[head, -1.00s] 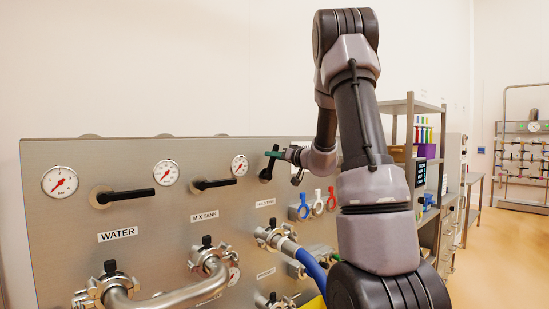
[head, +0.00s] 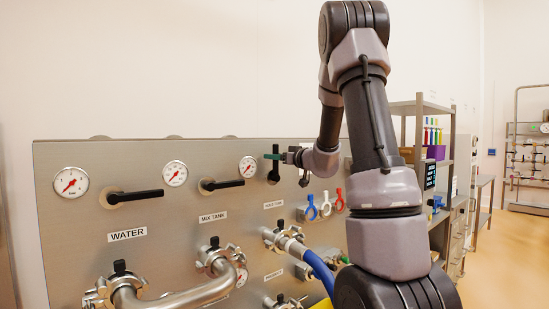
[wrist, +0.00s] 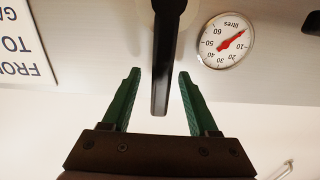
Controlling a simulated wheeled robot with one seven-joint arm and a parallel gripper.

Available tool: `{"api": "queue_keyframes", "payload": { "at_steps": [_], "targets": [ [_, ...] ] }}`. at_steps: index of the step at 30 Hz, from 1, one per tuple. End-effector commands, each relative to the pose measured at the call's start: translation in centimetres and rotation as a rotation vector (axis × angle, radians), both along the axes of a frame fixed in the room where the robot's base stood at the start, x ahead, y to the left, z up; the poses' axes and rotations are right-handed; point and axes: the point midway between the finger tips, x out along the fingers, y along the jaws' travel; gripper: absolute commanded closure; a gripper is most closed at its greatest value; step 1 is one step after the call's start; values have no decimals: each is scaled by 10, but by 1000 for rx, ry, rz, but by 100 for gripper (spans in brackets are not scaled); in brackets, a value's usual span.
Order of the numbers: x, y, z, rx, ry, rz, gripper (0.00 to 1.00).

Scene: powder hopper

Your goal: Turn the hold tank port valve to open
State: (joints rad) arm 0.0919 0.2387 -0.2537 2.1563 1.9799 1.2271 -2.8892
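The hold tank port valve has a black lever (head: 274,162) on the steel panel, above the small HOLD TANK label (head: 273,204). The lever stands upright, while the water lever (head: 135,196) and mix tank lever (head: 222,184) lie flat. My gripper (head: 274,157) is at the upper part of the hold tank lever. In the wrist view, the two green fingers of my gripper (wrist: 155,100) stand apart, with the black lever (wrist: 162,75) between them. A gap shows on each side, so the lever is not clamped.
A round gauge (wrist: 226,40) is close beside the lever. Below are coloured clamp rings (head: 325,206), a blue hose (head: 318,267) and steel pipes (head: 175,298) sticking out of the panel (head: 70,240). A shelf rack (head: 430,110) stands to the right.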

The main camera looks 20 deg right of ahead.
Motion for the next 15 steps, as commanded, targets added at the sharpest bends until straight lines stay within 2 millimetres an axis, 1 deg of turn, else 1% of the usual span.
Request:
{"api": "queue_keyframes", "payload": {
  "at_steps": [2,5,15],
  "targets": [
    [-1,-1,0,0,-1,-1,40],
    [-10,-5,1,2,-1,-3,40],
    [-67,-26,1,2,-1,-3,40]
  ]
}}
